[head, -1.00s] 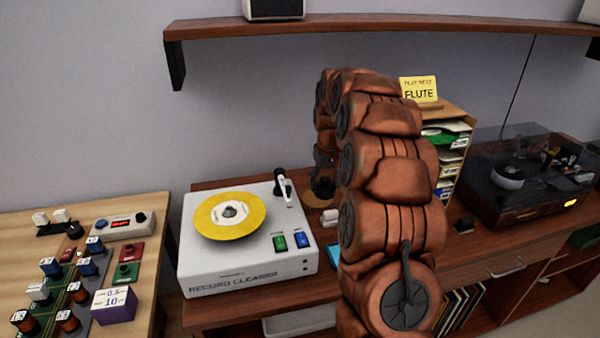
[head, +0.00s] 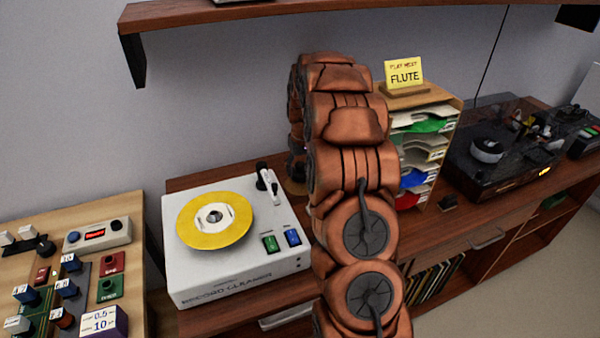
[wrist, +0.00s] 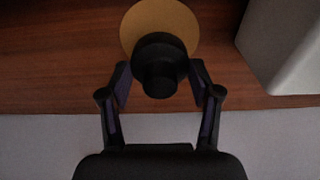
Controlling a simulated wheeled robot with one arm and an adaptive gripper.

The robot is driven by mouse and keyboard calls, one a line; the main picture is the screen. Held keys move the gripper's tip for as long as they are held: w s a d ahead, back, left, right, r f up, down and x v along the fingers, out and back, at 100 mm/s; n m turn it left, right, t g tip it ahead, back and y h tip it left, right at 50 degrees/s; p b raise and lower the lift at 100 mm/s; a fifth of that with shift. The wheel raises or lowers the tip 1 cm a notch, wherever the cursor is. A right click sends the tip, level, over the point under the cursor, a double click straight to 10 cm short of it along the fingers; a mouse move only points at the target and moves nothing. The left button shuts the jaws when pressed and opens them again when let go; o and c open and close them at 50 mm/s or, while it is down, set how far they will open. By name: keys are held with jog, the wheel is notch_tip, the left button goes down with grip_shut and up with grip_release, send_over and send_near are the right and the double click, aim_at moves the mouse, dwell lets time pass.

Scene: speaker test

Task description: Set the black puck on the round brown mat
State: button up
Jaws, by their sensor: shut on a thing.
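The black puck (wrist: 159,48) shows in the wrist view as a dark disc with a narrower knob, between the two fingertips of my gripper (wrist: 159,75), which is shut on it. The round brown mat (wrist: 160,14) is a tan disc on the reddish wood top, behind the puck in that view. The puck overlaps the mat's lower part; I cannot tell whether it touches it. In the head view only a sliver of the mat (head: 296,188) shows, and my arm hides the puck and most of the gripper.
A white record cleaner (head: 240,281) with a yellow disc stands left of my arm. A paper sorter (head: 430,157) with a yellow sign and a turntable (head: 500,160) stand to the right. A pale box edge (wrist: 285,50) is at the wrist view's upper right.

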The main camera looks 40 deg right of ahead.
aim_at(301, 171)
jog(key=shift+f+p, duration=0.35)
jog(key=shift+f, duration=1.15)
jog(key=shift+f, duration=0.15)
jog(key=o, duration=1.4)
jog(key=shift+o, duration=0.2)
notch_tip(301, 171, up, 12)
jog(key=s+b, duration=0.1)
jog(key=b, duration=0.1)
jog(key=shift+s+a+b, duration=0.15)
jog(key=shift+s+b, duration=0.05)
jog(key=shift+b, duration=0.1)
jog(key=shift+a, duration=0.1)
